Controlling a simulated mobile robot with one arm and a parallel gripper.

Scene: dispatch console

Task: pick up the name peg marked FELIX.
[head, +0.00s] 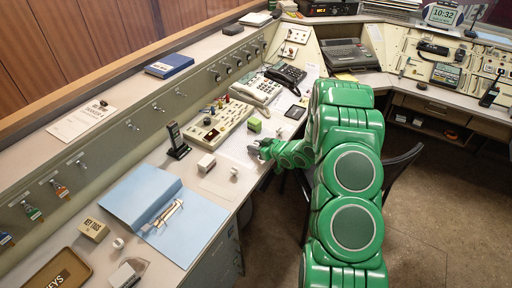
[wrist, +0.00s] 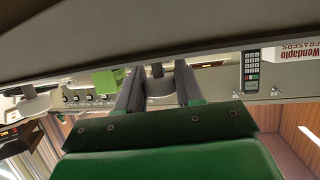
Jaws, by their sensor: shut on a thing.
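In the head view my gripper (head: 257,149) is low over the desk, at the end of my green arm, beside a green block. In the wrist view my gripper (wrist: 160,84) has its two grey fingers around a small greyish peg-like thing (wrist: 157,70). The thing is mostly hidden between the fingers. No lettering shows on it, so I cannot tell whether it is the name peg marked FELIX. I cannot make out a FELIX marking anywhere else.
The green block (head: 254,125) stands close behind my gripper. A white box (head: 206,164), a small white cylinder (head: 234,172) and an upright black handset (head: 178,141) are to the left. A blue folder (head: 140,196) lies in front.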

